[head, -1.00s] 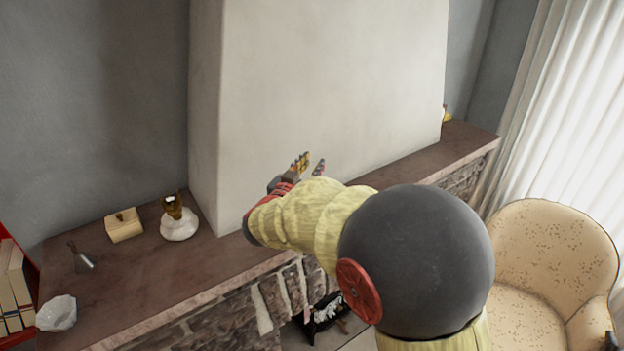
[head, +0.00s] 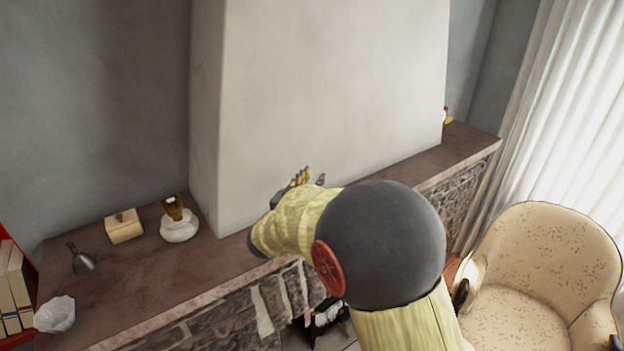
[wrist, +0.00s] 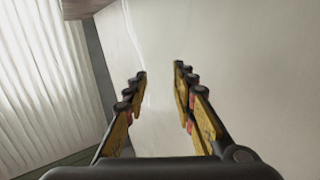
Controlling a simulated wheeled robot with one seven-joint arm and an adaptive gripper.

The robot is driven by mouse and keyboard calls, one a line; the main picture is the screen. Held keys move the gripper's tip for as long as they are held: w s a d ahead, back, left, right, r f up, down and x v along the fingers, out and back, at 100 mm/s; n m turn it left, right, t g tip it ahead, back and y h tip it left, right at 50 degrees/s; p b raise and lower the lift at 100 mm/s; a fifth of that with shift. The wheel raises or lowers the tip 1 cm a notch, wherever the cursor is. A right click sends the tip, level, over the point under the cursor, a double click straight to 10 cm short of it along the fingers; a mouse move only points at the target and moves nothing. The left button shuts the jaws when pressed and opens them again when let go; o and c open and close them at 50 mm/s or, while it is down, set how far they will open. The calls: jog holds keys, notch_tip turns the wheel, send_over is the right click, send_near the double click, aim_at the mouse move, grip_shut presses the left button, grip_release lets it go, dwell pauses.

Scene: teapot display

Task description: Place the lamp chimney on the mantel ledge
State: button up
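The mantel ledge (head: 150,270) is a long brown shelf running along the pale chimney breast. My gripper (head: 308,178) is in front of the chimney breast at the ledge's middle; my arm hides part of the ledge. In the wrist view the fingers (wrist: 160,72) are apart. Faint bright streaks between and beyond them look like a clear glass lamp chimney (wrist: 140,45) held between the fingers. Its outline is hard to make out, and it cannot be picked out in the head view. Contact with the ledge cannot be seen.
A white pot with a brown top (head: 179,227), a cream box (head: 124,227), a small grey metal object (head: 82,263), a white faceted bowl (head: 55,314) and books (head: 12,285) stand at left. The ledge right of my arm (head: 440,155) is mostly bare. An armchair (head: 545,275) is at right.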

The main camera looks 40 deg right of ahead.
jog(key=o, duration=0.4)
jog(key=shift+r, duration=0.15)
